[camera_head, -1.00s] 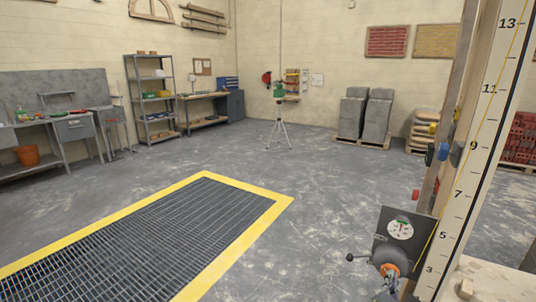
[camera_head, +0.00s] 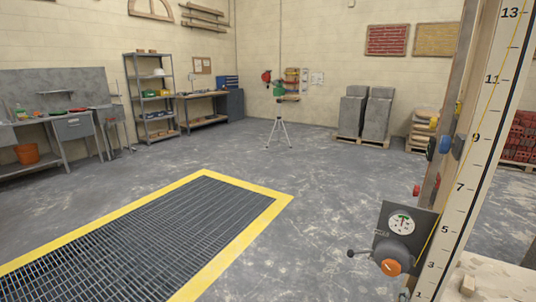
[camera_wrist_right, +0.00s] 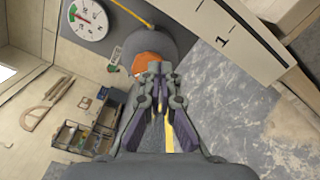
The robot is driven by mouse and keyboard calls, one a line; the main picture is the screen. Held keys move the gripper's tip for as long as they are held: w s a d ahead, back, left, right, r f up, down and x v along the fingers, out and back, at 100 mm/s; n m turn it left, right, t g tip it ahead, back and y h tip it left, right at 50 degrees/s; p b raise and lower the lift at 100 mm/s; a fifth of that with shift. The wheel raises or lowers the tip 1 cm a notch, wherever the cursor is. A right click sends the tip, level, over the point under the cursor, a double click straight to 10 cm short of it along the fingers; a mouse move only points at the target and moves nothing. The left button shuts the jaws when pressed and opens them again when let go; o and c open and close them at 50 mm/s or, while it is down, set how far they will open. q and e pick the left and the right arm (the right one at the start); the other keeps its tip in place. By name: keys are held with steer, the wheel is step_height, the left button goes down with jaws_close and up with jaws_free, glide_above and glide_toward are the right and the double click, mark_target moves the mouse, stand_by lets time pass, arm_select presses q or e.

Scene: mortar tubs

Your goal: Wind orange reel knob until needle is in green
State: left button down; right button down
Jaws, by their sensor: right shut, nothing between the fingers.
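The orange knob (camera_head: 391,267) sits on the front of a grey reel drum (camera_head: 397,249), mounted low on the post at the right. Above it is a dark plate with a round white gauge (camera_head: 401,223); its needle is too small to read surely against the green. In the right wrist view the knob (camera_wrist_right: 141,62) is partly hidden behind my right gripper (camera_wrist_right: 161,68). That gripper is shut and empty, its tips in front of the knob; I cannot tell whether they touch. The gauge (camera_wrist_right: 84,20) also shows there. My left gripper is out of view.
A yellow-edged floor grate (camera_head: 281,200) lies left; the floor between is clear.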

mark_target(400, 269)
steer(key=b+x, duration=0.1)
steer(key=x, duration=0.6)
steer(key=shift+a, duration=0.15)
stand_by(0.8)
steer(key=shift+r, duration=0.1)
steer(key=shift+w+a+r+p, duration=0.2)
steer(key=shift+r+p, duration=0.15)
steer(key=shift+r, duration=0.35)
steer(key=shift+w+a+r+p, duration=0.3)
steer(key=shift+a+r, duration=0.15)
steer(key=shift+r, duration=0.2)
steer(key=shift+a+r, duration=0.15)
steer(key=shift+r, duration=0.1)
stand_by(0.3)
